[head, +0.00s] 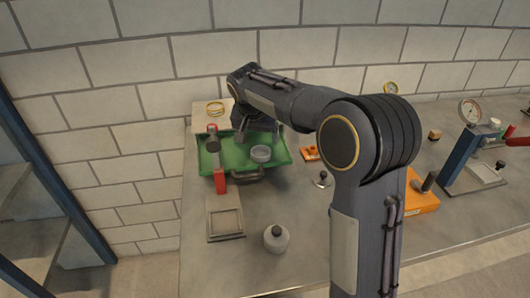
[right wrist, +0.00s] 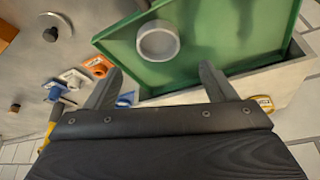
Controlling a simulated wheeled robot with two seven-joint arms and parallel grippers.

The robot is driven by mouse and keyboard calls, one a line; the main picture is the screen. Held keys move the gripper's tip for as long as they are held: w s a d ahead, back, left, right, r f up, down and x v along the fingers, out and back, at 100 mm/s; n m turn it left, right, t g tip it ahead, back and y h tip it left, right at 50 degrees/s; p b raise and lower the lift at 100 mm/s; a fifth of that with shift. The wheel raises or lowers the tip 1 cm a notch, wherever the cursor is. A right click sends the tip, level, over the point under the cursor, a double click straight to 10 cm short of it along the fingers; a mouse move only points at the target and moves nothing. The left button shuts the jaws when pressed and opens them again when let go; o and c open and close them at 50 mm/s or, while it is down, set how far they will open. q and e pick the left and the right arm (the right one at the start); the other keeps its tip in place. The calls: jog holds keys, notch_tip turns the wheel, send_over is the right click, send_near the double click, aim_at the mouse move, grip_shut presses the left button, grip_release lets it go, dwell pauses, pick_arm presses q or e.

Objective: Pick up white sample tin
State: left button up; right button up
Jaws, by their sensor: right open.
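The white sample tin (head: 260,154), a short round pale grey-white cup, sits on the green tray (head: 281,149), right of the tray's middle. In the right wrist view the tin (right wrist: 158,41) shows as a round rim with a hollow centre, lying on the green surface. My right gripper (head: 243,132) is over the tray, to the left of and behind the tin in the head view. In the right wrist view its open jaws (right wrist: 163,72) are empty, and the tin appears just beyond the gap between the fingertips. My left gripper does not show.
A red-and-grey lever (head: 219,178) stands at the tray's left front. A square metal frame (head: 225,216) and a white bottle (head: 276,238) stand in front. Small orange parts (head: 310,153) lie right of the tray. A blue press with a gauge (head: 468,140) stands far right.

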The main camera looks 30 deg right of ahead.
aim_at(261, 154)
jog(key=x, duration=0.4)
jog(key=p+x, duration=0.1)
jog(key=x, duration=0.2)
jog(key=shift+s+a+f, duration=0.1)
jog(key=shift+s+a, duration=0.05)
jog(key=shift+s, duration=0.1)
jog(key=c, duration=1)
